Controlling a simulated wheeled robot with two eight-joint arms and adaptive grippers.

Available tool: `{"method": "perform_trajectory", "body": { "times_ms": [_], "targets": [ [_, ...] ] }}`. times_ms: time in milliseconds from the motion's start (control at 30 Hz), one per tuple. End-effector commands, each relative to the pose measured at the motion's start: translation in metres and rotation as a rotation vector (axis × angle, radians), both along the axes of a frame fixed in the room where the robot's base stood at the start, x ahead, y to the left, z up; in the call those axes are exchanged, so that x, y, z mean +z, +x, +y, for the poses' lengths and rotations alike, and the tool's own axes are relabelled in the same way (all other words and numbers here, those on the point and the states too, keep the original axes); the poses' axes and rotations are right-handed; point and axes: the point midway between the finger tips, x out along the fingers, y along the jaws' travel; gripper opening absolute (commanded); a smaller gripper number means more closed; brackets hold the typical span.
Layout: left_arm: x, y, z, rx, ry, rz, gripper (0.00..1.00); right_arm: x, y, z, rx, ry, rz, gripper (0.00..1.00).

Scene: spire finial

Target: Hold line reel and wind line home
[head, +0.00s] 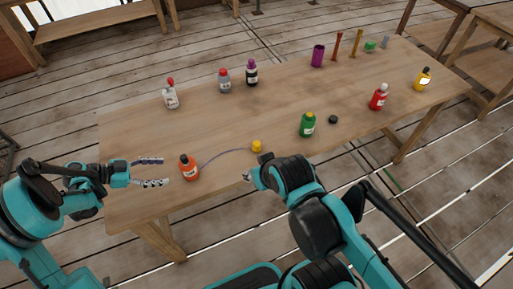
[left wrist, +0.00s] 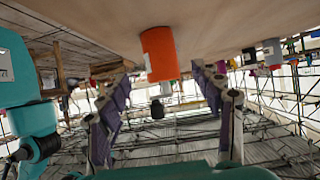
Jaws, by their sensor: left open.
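The orange bottle-shaped reel (head: 189,170) stands upright near the table's front left, with a dark cap and a label. A thin greyish line (head: 222,155) curves over the tabletop from it to a small yellow piece (head: 256,146). My left gripper (head: 152,172) is open and empty just left of the reel, its fingers pointing at it. In the left wrist view the orange reel (left wrist: 160,52) appears inverted, ahead between the two open fingers (left wrist: 163,72). My right gripper (head: 248,177) is at the front edge, below the yellow piece; its jaws are mostly hidden by its own arm.
A green bottle (head: 307,124) and small black piece (head: 333,119) stand right of the yellow piece. Red (head: 378,97) and yellow (head: 423,79) bottles are farther right. White (head: 170,94), grey (head: 224,81) and dark (head: 252,73) bottles line the back. The table's middle (head: 215,118) is clear.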

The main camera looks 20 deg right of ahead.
Motion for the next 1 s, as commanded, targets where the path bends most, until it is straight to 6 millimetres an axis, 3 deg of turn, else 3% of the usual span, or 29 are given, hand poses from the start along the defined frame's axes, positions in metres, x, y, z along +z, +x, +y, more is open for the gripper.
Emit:
{"method": "perform_trajectory", "body": {
  "times_ms": [167,700,1000],
  "targets": [
    [-0.008,0.0,-0.01,-0.01,-0.006,-0.008,0.66,-0.003,0.0,0.0,0.0,0.0,0.0,0.4],
    [-0.046,0.0,-0.076,-0.008,-0.004,-0.006,0.66,-0.031,0.0,0.0,0.0,0.0,0.0,0.4],
    [-0.049,0.0,-0.087,-0.006,-0.004,-0.006,0.66,-0.036,0.0,0.0,0.0,0.0,0.0,0.4]
  ]
}}
